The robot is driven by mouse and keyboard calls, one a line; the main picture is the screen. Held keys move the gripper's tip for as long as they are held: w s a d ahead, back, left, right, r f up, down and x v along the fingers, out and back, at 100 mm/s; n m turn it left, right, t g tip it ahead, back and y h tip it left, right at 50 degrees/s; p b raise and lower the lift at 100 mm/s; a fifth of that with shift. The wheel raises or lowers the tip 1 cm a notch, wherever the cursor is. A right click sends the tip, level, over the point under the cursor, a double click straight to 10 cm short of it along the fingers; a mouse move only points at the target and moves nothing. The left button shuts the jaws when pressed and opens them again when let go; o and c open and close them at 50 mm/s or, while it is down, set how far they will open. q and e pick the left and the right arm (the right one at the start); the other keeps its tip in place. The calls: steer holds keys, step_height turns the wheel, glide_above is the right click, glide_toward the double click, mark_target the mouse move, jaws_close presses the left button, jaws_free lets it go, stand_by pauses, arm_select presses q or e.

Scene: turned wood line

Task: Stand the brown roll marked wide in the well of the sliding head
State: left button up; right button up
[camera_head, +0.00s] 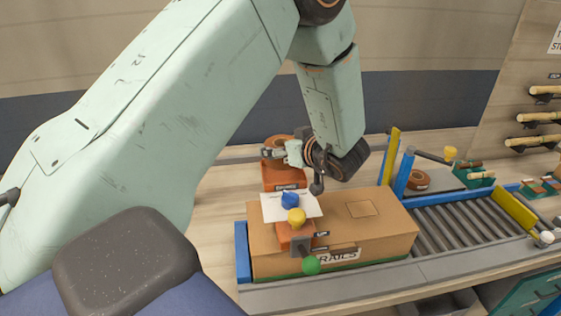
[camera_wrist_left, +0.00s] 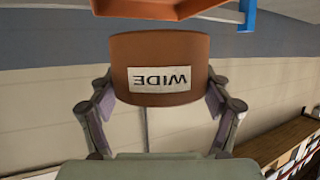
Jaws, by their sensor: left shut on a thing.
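My left gripper (camera_head: 290,152) is shut on the brown roll marked WIDE (camera_wrist_left: 192,50). In the left wrist view the roll sits between the two fingers, its white label upside down. In the head view the roll (camera_head: 279,141) shows only in part, behind the gripper. It is at the back of the orange-brown sliding head (camera_head: 284,176), over or at its rear part; I cannot tell whether it touches. The well is hidden from view. My right gripper is not in view.
Another brown roll (camera_head: 418,180) lies at the back right. Yellow and blue posts (camera_head: 391,155) stand near the box. Wall pegs (camera_head: 540,117) are far right.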

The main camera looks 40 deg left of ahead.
arm_select(q)
steer(key=shift+w+d+f, duration=0.2)
steer(key=shift+w+f, duration=0.05)
steer(key=shift+f, duration=0.1)
steer(key=f, duration=0.3)
steer(key=shift+s+a+f, duration=0.15)
steer(key=shift+s, duration=0.1)
steer(key=shift+c, duration=1.1)
steer(key=shift+s+f, duration=0.3)
steer(key=shift+s, duration=0.1)
steer(key=c, duration=0.4)
steer(key=o, duration=1.4)
steer(key=shift+w+f, duration=0.1)
steer(key=shift+w, duration=0.05)
steer(key=o, duration=0.4)
steer(key=shift+w, duration=0.45)
steer(key=shift+s+a+r, duration=0.1)
steer(key=shift+s+r, duration=0.15)
steer(key=shift+s, duration=0.1)
steer(key=shift+r, duration=0.1)
steer(key=shift+d+r+p, duration=0.15)
steer(key=shift+d+p, duration=0.2)
steer(key=shift+d, duration=0.05)
steer(key=p+v, duration=0.6)
steer(key=v, duration=0.3)
steer(key=shift+d+r, duration=0.1)
steer(key=shift+d, duration=0.05)
steer(key=shift+v, duration=0.95)
